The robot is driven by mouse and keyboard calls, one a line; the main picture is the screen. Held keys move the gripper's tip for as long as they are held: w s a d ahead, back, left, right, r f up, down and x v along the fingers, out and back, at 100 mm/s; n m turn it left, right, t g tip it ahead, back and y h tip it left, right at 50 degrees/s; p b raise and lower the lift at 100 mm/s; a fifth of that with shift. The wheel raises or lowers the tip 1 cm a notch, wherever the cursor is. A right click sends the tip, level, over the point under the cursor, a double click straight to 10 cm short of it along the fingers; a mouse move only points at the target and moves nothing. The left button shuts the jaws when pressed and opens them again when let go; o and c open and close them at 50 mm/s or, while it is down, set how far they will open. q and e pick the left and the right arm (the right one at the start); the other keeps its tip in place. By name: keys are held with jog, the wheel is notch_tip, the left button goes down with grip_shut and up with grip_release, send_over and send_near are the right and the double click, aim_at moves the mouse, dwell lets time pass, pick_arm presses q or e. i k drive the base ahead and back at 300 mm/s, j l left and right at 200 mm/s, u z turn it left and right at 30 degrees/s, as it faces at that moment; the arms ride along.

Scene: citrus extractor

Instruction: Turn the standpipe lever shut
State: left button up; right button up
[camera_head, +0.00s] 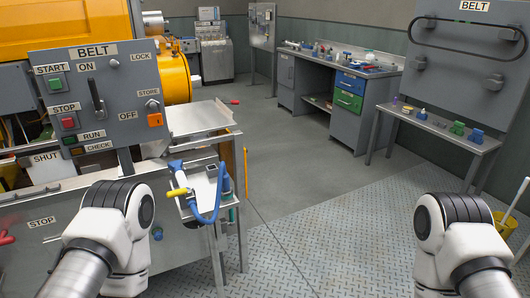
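No part is marked as the standpipe lever, and I cannot tell for certain which one it is. A blue hand piece with a short yellow handle (178,192) and a curved blue hose (216,206) lies on a small metal shelf at the left of centre. A red handle (6,238) shows at the far left edge, partly cut off, near a STOP label (42,222). A SHUT label (46,158) is on the panel above. White joints of my left and right arms show at the bottom; neither gripper's fingers are visible.
A grey BELT control box (100,98) with buttons and a black lever stands at the left. A workbench (335,70) and a low side bench (440,128) with small parts stand behind and right. A yellow bucket (507,222) is at the right. The middle floor is clear.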

aim_at(231, 213)
jog(key=l+u, duration=0.35)
jog(key=l, duration=0.2)
jog(key=l+u, duration=0.35)
jog(key=l, duration=0.25)
jog(key=l+u, duration=0.3)
jog(key=l, duration=0.2)
jog(key=i+l, duration=0.15)
jog(key=l, duration=0.15)
jog(key=i+l, duration=0.1)
jog(key=l, duration=0.25)
jog(key=i+l, duration=0.15)
jog(key=l, duration=0.15)
jog(key=i+l+u, duration=0.1)
jog(key=l, duration=0.25)
